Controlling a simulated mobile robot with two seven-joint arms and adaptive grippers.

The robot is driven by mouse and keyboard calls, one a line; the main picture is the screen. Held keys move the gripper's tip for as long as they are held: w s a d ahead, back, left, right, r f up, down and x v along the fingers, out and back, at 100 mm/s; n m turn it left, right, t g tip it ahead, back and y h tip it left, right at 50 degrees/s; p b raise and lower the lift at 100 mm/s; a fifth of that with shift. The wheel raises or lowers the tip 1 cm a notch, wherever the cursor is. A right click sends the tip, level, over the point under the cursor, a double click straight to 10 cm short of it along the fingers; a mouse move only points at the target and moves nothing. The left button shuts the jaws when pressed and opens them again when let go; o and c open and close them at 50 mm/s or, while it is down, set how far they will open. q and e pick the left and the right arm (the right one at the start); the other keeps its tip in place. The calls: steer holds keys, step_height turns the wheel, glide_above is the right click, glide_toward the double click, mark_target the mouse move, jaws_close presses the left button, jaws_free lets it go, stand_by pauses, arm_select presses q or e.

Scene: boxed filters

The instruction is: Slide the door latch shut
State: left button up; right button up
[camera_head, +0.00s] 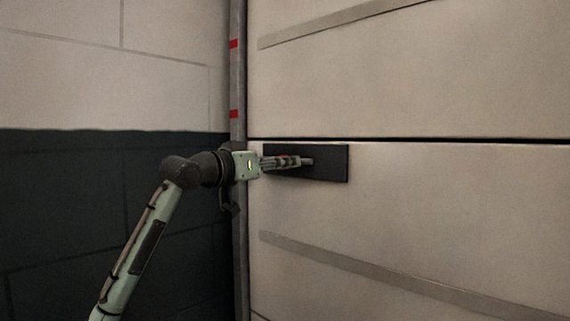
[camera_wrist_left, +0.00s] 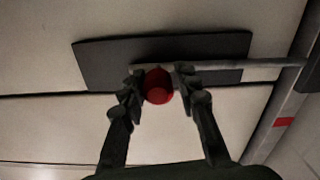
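The latch sits on a dark rectangular plate (camera_head: 334,165) on the pale door. Its grey bar (camera_head: 307,161) lies across the plate. In the left wrist view the bar (camera_wrist_left: 225,67) runs right from the plate (camera_wrist_left: 100,65) to the door post, where its end meets a dark bracket (camera_wrist_left: 305,76). A round red knob (camera_wrist_left: 158,87) stands out from the bar. My left gripper (camera_head: 293,161) is at the plate, its two fingers close against both sides of the knob. In the head view the gripper hides the knob. My right gripper is not in view.
A grey vertical post (camera_head: 239,80) with red marks runs along the door's left edge. Left of it is a wall (camera_head: 110,180), dark below and pale above. Strips (camera_head: 340,25) cross the door panels above and below the plate. The door surface right of the plate is clear.

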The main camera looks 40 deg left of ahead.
arm_select(q)
steer(key=o, duration=0.4)
steer(key=shift+a, duration=0.2)
steer(key=shift+c, duration=0.2)
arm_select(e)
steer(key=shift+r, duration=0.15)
arm_select(q)
steer(key=shift+d, duration=0.1)
steer(key=s+a, duration=0.1)
steer(key=s, duration=1.1)
